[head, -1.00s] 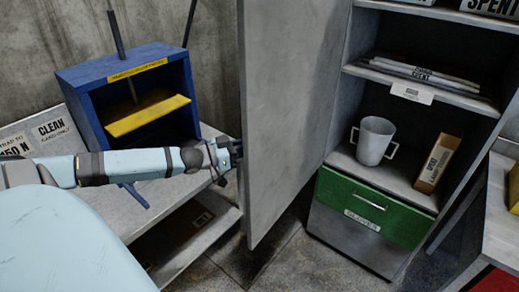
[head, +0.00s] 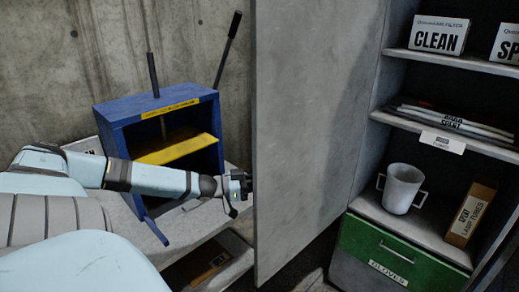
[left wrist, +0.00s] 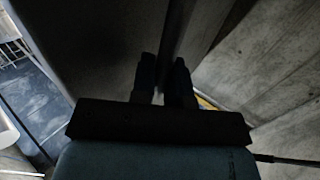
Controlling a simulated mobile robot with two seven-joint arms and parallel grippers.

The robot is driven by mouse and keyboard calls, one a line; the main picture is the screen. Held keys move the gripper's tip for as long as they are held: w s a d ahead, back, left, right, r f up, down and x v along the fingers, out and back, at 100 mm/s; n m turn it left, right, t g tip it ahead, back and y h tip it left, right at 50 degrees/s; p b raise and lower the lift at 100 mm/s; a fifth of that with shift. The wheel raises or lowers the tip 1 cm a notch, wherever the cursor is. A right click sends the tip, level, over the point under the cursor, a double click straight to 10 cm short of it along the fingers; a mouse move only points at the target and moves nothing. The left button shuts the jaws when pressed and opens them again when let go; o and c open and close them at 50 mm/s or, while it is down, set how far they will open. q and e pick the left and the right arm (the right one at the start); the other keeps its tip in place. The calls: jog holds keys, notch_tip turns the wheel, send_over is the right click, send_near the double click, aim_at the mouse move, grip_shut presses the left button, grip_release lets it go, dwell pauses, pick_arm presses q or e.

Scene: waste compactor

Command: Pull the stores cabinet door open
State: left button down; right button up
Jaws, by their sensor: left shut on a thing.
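The stores cabinet door (head: 305,140) is a tall grey panel standing open at the left of the cabinet (head: 372,190), with the shelves exposed. My left gripper (head: 243,188) is at the door's free left edge, on the side away from the shelves. In the left wrist view, my left gripper (left wrist: 163,80) has its two dark fingers close together against the dark door (left wrist: 95,45). It is shut on part of the door; the exact part held is too dark to tell. My right gripper is not in view.
A blue frame with a yellow shelf (head: 178,150) stands on a grey bench (head: 185,232) behind my left arm. The cabinet holds a white mug (head: 402,188), a brown box (head: 470,214), a CLEAN box (head: 438,36) and a green GLOVES drawer (head: 395,258).

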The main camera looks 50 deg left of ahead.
pick_arm(q)
jog(key=shift+f, duration=0.1)
jog(key=c, duration=1.2)
grip_release()
jog(key=shift+o, duration=0.2)
jog(key=shift+s, duration=0.1)
jog(key=p+v, duration=0.5)
jog(key=v, duration=0.8)
jog(key=shift+s+a, duration=0.2)
jog(key=shift+s, duration=0.1)
